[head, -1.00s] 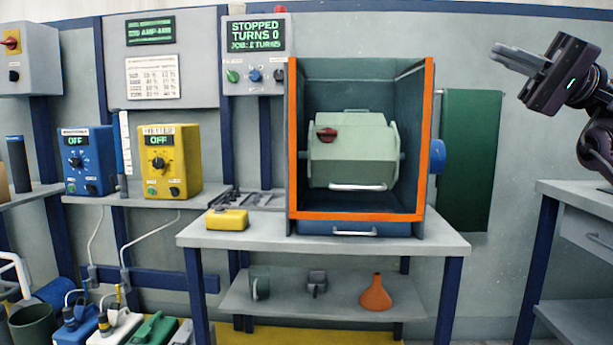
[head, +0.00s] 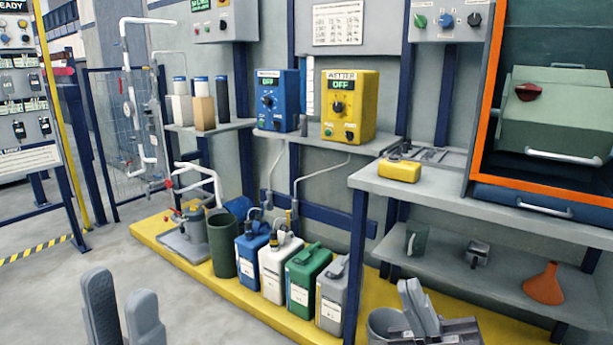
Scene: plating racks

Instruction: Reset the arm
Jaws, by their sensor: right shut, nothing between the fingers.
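My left gripper (head: 122,305) shows at the bottom left of the head view as two dark grey fingers, with a narrow gap between them and nothing held. My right gripper (head: 419,305) is at the bottom right, in front of the workbench's lower area. Its fingers are together and empty. Both grippers are cut off by the lower frame edge, so the arms behind them are mostly hidden.
A grey bench (head: 465,205) carries a yellow box (head: 400,170) and the orange-framed cabinet (head: 482,100). Several jugs, including a green one (head: 305,275), stand on the yellow floor platform (head: 170,245). Open floor (head: 45,290) lies at the left.

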